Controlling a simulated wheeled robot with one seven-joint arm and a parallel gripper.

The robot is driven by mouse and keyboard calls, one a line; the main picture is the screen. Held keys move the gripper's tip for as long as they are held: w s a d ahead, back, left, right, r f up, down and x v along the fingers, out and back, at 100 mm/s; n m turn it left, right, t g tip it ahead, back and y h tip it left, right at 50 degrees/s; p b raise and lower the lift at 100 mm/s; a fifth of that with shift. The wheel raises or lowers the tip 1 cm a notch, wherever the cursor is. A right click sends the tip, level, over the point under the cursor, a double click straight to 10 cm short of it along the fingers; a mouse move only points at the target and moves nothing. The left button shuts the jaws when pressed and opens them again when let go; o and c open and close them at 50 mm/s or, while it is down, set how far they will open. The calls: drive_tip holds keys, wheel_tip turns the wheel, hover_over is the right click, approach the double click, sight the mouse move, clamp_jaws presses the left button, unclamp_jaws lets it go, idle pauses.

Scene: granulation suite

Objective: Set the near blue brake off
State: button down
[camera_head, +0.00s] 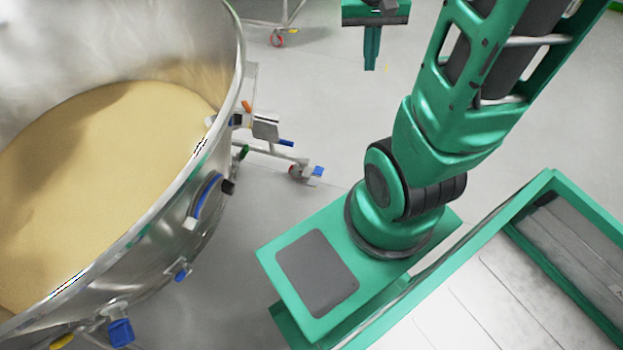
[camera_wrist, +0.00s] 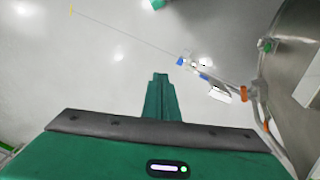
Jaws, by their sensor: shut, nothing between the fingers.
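Several blue parts show around the steel bowl (camera_head: 235,60). A large blue brake pedal (camera_head: 120,332) is low at the bowl's front, at the bottom left of the head view. A smaller blue piece (camera_head: 181,272) is on the bowl's lower side. Another blue brake tab (camera_head: 317,172) is on a caster at the end of a leg right of the bowl; a blue caster tab (camera_wrist: 181,61) also shows in the wrist view. My gripper (camera_head: 370,62) is at the top of the head view, shut and empty, apart from all of these. Its closed fingers (camera_wrist: 160,82) point over bare floor in the wrist view.
The bowl holds beige powder (camera_head: 110,150). A blue-handled fitting (camera_head: 286,143) and an orange-tipped lever (camera_head: 248,106) stick out from its right side. Another wheeled frame with a red caster (camera_head: 277,39) stands at the back. Grey floor (camera_head: 330,110) between is clear.

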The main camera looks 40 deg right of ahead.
drive_tip(key=w+d+f, duration=0.3)
drive_tip(key=w+f, duration=0.8)
drive_tip(key=m+t, duration=0.1)
drive_tip(key=m, duration=0.2)
hover_over(313, 180)
drive_tip(key=f, duration=6)
drive_tip(key=shift+s+f, duration=0.25)
drive_tip(key=shift+s, duration=0.05)
drive_tip(key=shift+s+a+f, duration=0.1)
drive_tip(key=shift+a+f, duration=0.15)
drive_tip(key=shift+f, duration=0.55)
